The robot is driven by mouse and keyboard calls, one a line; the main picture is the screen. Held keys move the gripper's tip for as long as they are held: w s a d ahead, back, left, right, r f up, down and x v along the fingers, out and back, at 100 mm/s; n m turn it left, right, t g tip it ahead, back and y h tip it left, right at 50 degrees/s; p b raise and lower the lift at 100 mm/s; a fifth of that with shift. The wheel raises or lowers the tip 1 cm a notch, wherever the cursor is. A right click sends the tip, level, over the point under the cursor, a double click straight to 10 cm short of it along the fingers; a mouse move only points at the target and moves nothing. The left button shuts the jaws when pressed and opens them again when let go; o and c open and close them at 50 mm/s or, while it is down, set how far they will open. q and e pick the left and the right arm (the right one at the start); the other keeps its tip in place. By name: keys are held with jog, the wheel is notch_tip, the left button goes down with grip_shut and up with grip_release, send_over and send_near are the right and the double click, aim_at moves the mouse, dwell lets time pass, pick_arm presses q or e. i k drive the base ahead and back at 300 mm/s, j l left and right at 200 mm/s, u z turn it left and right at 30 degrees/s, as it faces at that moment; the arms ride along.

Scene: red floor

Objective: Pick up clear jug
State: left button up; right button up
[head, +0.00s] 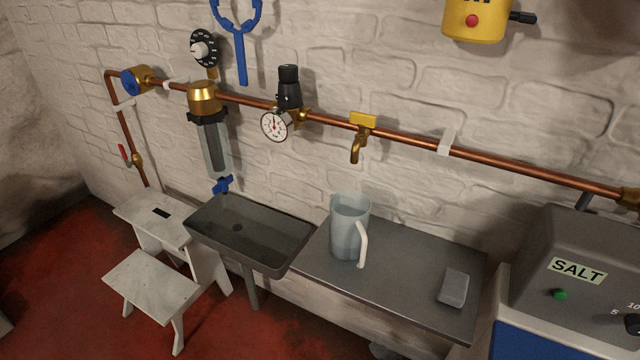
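The clear jug (346,232) stands upright on the grey counter (405,282), near its left end beside the sink. It is see-through with a pale handle on its right front side. It looks empty, though I cannot be sure. Neither of my grippers shows in the head view, and nothing holds the jug.
A dark sink (285,236) adjoins the counter's left. A grey block (453,288) lies at the counter's right. A copper pipe with a brass tap (359,148) runs along the wall above. A white step stool (150,284) stands left; a salt machine (565,290) stands right.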

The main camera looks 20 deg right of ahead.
aim_at(350, 210)
jog(key=i+j+z, duration=0.1)
jog(key=z, duration=0.3)
jog(key=j+z, duration=0.15)
jog(key=z, duration=0.2)
jog(key=i+j+z, duration=0.1)
jog(key=z, duration=0.3)
jog(key=j+z, duration=0.45)
jog(key=j, duration=0.45)
jog(key=j+z, duration=0.15)
jog(key=j, duration=1.5)
